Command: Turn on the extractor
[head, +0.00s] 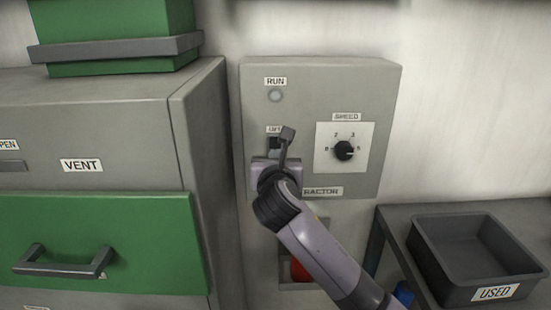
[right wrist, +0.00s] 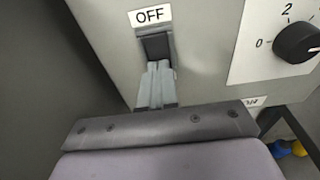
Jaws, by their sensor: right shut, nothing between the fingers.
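The extractor's grey control box (head: 383,110) is on the wall; the label on its lower edge is partly hidden by my arm. A round lamp (head: 275,96) under the RUN label looks grey and unlit. A dark switch (head: 273,144) sits below the OFF label; it also shows in the right wrist view (right wrist: 156,46), its lower part hidden by my fingers. My right gripper (head: 287,134) is shut and empty in front of the switch. In the right wrist view its fingertips (right wrist: 158,68) overlap the switch's lower end; contact is unclear. My left gripper is out of view.
A black SPEED knob (head: 343,151) is right of the switch. A grey cabinet (head: 100,120) with a green drawer (head: 130,235) stands at left. A dark bin (head: 440,272) labelled USED is at lower right. A red object (head: 299,271) is below the box.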

